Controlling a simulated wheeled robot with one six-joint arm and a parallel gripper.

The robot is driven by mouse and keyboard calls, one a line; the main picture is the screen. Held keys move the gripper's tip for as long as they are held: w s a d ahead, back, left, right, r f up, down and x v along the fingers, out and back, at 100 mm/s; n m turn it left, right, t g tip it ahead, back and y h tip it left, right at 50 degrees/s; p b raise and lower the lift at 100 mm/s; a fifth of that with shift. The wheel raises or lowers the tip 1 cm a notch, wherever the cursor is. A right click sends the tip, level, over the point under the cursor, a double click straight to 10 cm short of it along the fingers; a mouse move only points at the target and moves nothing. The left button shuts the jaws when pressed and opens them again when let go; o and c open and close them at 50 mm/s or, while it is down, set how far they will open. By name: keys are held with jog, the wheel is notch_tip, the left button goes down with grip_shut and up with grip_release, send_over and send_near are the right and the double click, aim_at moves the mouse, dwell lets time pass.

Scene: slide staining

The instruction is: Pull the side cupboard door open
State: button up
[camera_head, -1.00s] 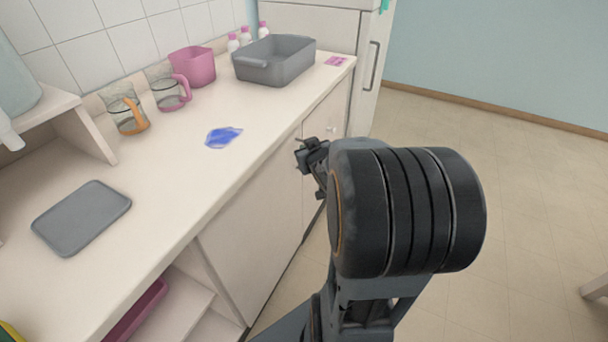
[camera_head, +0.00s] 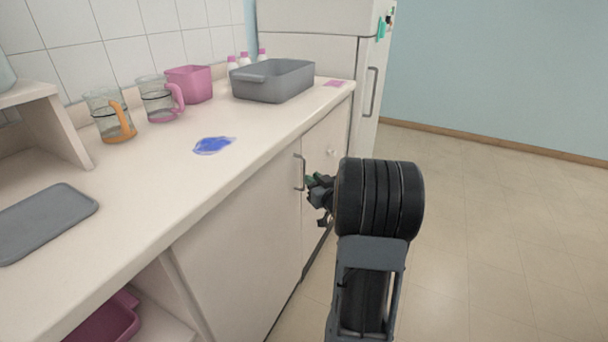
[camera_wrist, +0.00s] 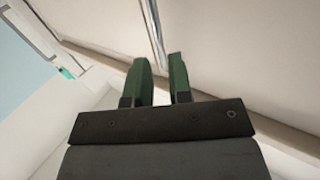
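The pale cupboard door (camera_head: 245,235) under the counter looks closed and flush with the front. Its upright metal bar handle (camera_head: 299,172) is near the door's right edge. My gripper (camera_head: 313,186) is just right of the handle in the head view, at about its height. In the wrist view my gripper (camera_wrist: 160,78) has two green fingers apart with a gap between them. A thin metal bar, seemingly the handle (camera_wrist: 155,35), runs down towards that gap. I cannot tell whether its end lies between the fingertips or just beyond them.
A second pale door with a round knob (camera_head: 331,152) is right of the handle. The counter (camera_head: 150,190) above holds a grey basin (camera_head: 273,82), a pink container, jugs and a grey tray (camera_head: 45,222). A fridge (camera_head: 367,95) stands behind. The floor (camera_head: 490,220) at right is clear.

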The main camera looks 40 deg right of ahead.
aim_at(304, 172)
jog(key=shift+w+d+b, duration=0.15)
jog(key=shift+w+b, duration=0.1)
jog(key=shift+w, duration=1.25)
jog(key=shift+w+d+b, duration=0.15)
jog(key=shift+w+b, duration=0.05)
jog(key=shift+w, duration=1.3)
grip_shut()
